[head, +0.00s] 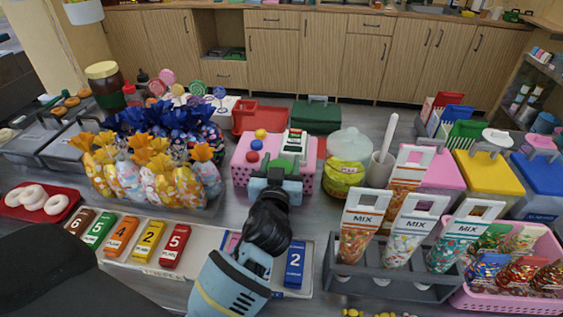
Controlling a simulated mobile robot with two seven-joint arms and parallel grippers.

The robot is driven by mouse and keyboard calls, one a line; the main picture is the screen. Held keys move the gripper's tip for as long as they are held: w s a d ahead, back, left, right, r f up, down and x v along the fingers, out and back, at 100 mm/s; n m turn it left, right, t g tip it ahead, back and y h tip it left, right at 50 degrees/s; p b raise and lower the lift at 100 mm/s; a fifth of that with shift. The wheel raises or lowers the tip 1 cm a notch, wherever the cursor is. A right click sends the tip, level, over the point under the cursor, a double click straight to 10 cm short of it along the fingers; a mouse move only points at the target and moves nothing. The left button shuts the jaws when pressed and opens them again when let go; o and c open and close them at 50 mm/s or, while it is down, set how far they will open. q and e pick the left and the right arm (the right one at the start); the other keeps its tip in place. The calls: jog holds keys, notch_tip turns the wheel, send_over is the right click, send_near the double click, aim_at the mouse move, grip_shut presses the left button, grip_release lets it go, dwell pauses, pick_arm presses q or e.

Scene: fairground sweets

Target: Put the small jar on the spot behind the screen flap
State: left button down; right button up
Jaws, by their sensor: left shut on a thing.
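My left gripper (276,176) reaches in from the bottom middle to the near side of a pink polka-dot box (242,177). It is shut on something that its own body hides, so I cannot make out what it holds. A jar with a pale lid and yellow-green label (345,172) stands right of the box, apart from the gripper. My right gripper is not in view.
Bagged sweets (150,180) crowd the left. A grey rack (390,281) of MIX cones is at the front right, beside a pink basket (500,301). Numbered blocks (148,240) line the front left. A red tray (258,113) and green case (316,116) are behind the box.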

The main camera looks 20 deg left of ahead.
pick_arm(q)
jog(key=shift+s+d+r, duration=0.1)
jog(key=shift+d+r, duration=0.1)
jog(key=shift+f, duration=0.15)
jog(key=c, duration=0.9)
grip_release()
jog(key=shift+f, duration=0.1)
jog(key=shift+c, duration=0.2)
jog(key=o, duration=0.4)
